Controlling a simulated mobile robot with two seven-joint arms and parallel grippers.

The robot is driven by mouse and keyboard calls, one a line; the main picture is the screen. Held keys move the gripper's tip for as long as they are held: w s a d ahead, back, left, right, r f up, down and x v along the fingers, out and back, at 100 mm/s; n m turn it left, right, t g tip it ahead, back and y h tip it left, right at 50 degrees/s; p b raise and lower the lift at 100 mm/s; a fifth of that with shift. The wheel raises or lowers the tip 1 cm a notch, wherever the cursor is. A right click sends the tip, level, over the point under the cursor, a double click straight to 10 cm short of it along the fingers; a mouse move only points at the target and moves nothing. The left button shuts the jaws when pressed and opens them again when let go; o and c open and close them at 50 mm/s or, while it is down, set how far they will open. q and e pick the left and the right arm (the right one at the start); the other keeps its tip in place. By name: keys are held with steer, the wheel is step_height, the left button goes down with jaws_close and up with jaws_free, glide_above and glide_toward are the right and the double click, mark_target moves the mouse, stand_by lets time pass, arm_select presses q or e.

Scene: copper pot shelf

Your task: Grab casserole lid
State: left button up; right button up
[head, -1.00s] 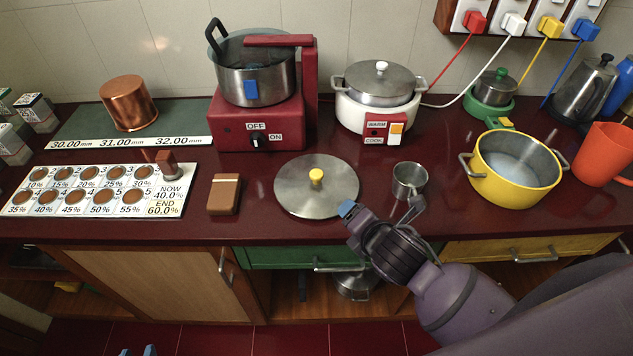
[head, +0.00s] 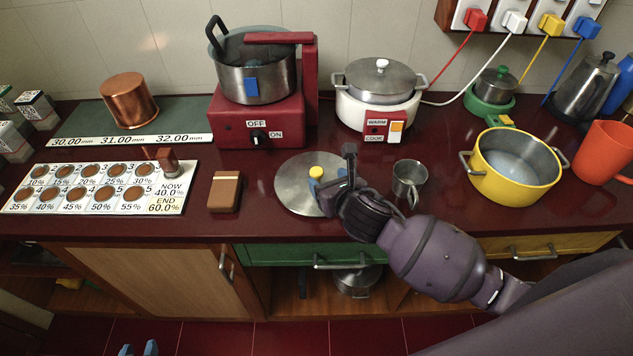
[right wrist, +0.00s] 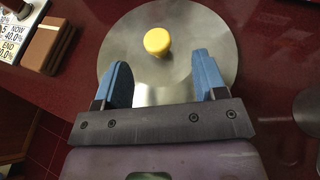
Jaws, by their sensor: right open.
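The steel lid (head: 290,188) with a yellow knob (head: 316,172) lies flat on the dark red counter. It also shows in the right wrist view (right wrist: 120,40), with the knob (right wrist: 157,42) just beyond the fingertips and roughly between their lines. My right gripper (head: 328,180) is open and empty over the right part of the lid, and it hides some of the rim. The yellow casserole (head: 505,190) stands uncovered at the right. My left gripper (head: 138,350) shows only as two separated blue fingertips at the bottom edge, empty, away from the counter.
A small steel cup (head: 409,178) stands close to the right of my right gripper. A brown box (head: 224,192) lies left of the lid. The rice cooker (head: 378,110) and the red burner (head: 240,130) with a pot stand behind.

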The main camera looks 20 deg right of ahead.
mark_target(318, 172)
steer(key=shift+b+x, duration=0.35)
steer(key=shift+x, duration=2.45)
steer(key=shift+a, duration=0.2)
steer(key=shift+c, duration=0.2)
steer(key=c, duration=1)
